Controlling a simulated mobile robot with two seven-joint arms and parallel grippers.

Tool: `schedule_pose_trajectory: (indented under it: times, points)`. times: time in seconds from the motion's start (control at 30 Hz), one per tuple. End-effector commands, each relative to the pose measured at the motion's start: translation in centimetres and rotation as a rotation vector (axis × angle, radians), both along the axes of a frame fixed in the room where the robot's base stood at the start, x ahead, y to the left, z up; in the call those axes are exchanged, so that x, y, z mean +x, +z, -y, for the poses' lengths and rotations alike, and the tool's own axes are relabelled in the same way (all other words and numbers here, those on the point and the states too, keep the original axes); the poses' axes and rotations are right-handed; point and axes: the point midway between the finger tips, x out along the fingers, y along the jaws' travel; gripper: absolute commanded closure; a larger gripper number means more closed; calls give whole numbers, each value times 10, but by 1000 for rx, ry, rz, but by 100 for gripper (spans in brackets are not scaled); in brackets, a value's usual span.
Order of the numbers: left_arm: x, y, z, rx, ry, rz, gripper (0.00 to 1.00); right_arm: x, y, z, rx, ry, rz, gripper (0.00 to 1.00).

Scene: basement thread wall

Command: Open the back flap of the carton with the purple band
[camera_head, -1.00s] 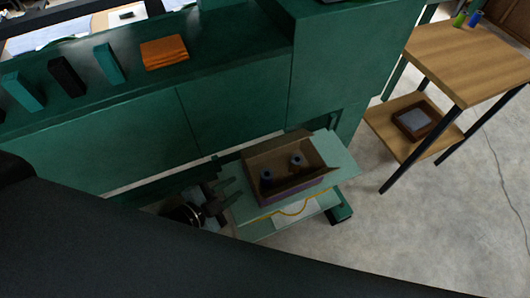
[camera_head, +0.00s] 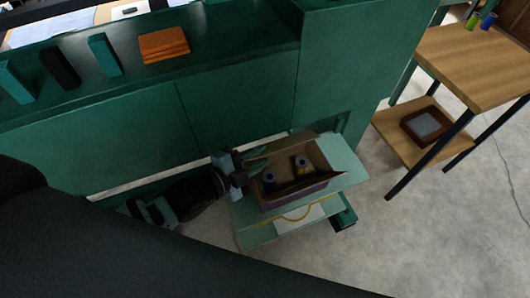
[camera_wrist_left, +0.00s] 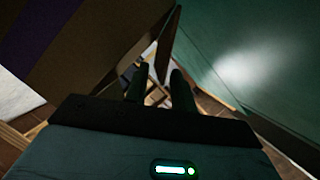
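The carton with the purple band (camera_head: 293,196) stands on a pale green shelf (camera_head: 345,165). Its top shows open, with two spools inside, one (camera_head: 270,180) at the left and one (camera_head: 302,165) at the right. The brown back flap (camera_head: 290,144) runs along the side toward the green cabinet. My left gripper (camera_head: 257,160) is at the carton's back left corner, its fingers apart and empty. In the left wrist view the fingers (camera_wrist_left: 160,88) point into the gap between the carton's wall (camera_wrist_left: 85,50) and a green panel. Whether they touch the flap I cannot tell. My right gripper is not in view.
The green cabinet (camera_head: 235,105) rises close behind the carton. An orange folded cloth (camera_head: 164,45) and several upright blocks stand on its ledge. A wooden table (camera_head: 475,60) with a lower tray (camera_head: 427,125) is at the right. The floor between is clear.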

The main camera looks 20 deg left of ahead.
Motion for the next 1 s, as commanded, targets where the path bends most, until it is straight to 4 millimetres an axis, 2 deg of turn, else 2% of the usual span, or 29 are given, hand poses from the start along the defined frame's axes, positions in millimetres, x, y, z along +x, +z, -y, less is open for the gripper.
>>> schedule_pose_trajectory:
  times: [0.1, 0.23, 0.57, 0.77, 1.0]
  points:
    - [12, -3, 8, -2, 0, 1, 75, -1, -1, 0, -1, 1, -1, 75]
    - [20, -5, 13, 1, 0, 1, 75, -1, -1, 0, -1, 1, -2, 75]
    - [22, -6, 14, 0, -1, -1, 75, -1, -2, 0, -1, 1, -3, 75]
    - [21, -6, 14, 0, -1, -1, 100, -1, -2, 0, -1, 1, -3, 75]
    - [22, -6, 14, 0, 0, -1, 100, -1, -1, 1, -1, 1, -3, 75]
